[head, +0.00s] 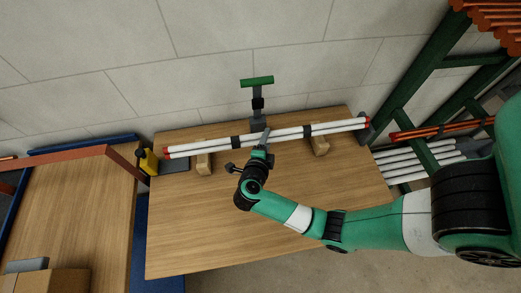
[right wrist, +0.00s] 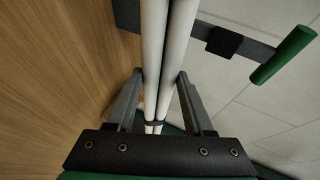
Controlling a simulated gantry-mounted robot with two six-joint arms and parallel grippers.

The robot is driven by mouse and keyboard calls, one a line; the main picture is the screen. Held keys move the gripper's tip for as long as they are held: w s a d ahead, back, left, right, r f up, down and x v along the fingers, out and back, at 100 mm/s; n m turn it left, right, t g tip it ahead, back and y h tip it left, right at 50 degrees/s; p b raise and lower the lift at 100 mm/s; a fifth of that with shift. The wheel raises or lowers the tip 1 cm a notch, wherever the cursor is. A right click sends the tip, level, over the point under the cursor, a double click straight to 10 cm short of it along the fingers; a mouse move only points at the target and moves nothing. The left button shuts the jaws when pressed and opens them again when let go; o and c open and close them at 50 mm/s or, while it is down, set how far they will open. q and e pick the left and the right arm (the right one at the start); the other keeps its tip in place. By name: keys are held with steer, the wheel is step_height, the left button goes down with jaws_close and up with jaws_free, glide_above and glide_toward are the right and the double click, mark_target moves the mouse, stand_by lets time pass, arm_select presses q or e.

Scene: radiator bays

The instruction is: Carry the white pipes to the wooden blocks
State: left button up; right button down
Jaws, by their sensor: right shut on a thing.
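A bundle of white pipes (head: 285,134) with red ends and black straps lies lengthwise over the back of the wooden table. It also shows in the right wrist view (right wrist: 153,50). My right gripper (head: 266,141) is shut on the bundle near its middle, with a finger on each side in the right wrist view (right wrist: 157,95). The left wooden block (head: 204,164) and right wooden block (head: 320,147) stand under the bundle, partly hidden by it. I cannot tell whether the pipes touch them. My left gripper is not in view.
A clamp-like post with a green bar (head: 257,81) stands behind the pipes, by the wall. A yellow-and-black object (head: 148,161) is by the left pipe end. A green rack (head: 420,118) with more pipes stands right. The table's front (head: 200,230) is clear.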

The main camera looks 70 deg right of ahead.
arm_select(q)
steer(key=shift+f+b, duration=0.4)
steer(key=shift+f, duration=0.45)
arm_select(e)
steer(key=shift+w+d+f, duration=0.15)
steer(key=shift+w+f, duration=0.35)
steer(key=shift+f, duration=0.15)
steer(key=shift+w+d+f, duration=0.15)
steer(key=shift+w+f, duration=0.35)
steer(key=shift+f, duration=0.1)
steer(key=f+b, duration=0.1)
steer(key=f, duration=0.1)
steer(key=f+b, duration=0.1)
steer(key=shift+w+f, duration=0.2)
steer(key=shift+f, duration=0.15)
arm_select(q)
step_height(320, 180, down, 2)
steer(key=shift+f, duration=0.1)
arm_select(e)
steer(key=shift+r, duration=0.15)
steer(key=shift+c, duration=1.4)
jaws_free()
